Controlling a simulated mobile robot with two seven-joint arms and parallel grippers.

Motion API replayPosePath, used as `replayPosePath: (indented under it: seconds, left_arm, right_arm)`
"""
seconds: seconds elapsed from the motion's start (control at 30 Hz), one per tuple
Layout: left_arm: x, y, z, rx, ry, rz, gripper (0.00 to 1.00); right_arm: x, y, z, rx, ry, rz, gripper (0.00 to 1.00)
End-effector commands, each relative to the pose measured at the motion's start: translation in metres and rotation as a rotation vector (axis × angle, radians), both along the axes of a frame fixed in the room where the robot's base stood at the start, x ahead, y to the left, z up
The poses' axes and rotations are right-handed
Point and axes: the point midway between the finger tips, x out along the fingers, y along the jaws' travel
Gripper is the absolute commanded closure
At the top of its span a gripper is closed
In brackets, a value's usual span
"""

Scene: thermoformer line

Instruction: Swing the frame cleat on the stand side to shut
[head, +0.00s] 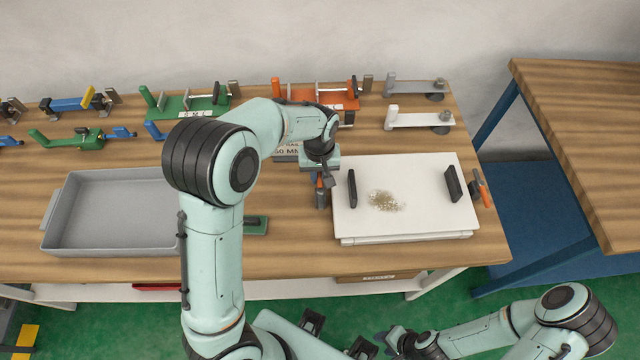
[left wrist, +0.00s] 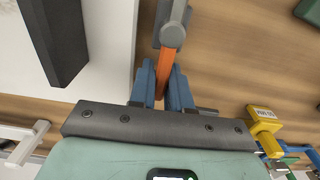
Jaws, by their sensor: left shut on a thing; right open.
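A white frame plate (head: 430,215) lies flat near the right end of the bench. An orange frame cleat (left wrist: 165,55) on a grey pivot is at its left edge, mostly hidden under my left gripper in the head view. My left gripper (head: 325,180) points down there; in the left wrist view its blue fingers (left wrist: 162,88) are shut on the orange lever. A second orange cleat (head: 481,190) is at the plate's right edge. My right gripper (head: 388,343) is open and empty, low in front of the bench.
Two black blocks (head: 352,188) (head: 453,184) and a patch of granules (head: 385,200) are on the plate. A grey tray (head: 110,245) stands at the left. Several clamps, including a green one (head: 185,105), line the back. A second table (head: 590,130) stands at right.

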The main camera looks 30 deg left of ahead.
Motion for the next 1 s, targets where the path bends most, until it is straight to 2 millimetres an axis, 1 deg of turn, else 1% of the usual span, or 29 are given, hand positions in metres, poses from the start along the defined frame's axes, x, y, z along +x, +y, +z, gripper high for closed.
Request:
replayPosePath:
  seconds: [0.33,0.6,0.9,1.0]
  left_arm:
    - [-0.001,0.000,0.000,-0.001,0.003,0.011,1.00]
    - [-0.010,0.010,0.000,-0.001,0.004,0.292,1.00]
    - [-0.011,0.011,0.000,-0.001,0.003,0.320,1.00]
    - [-0.014,0.013,0.000,-0.001,0.003,0.395,1.00]
  right_arm:
    - [0.000,0.000,0.000,0.000,0.000,0.000,0.57]
    - [0.003,0.000,0.005,0.000,-0.003,0.000,0.57]
    - [0.003,0.000,0.004,0.000,-0.003,0.000,0.57]
    - [0.004,0.000,0.007,0.000,-0.004,0.000,0.57]
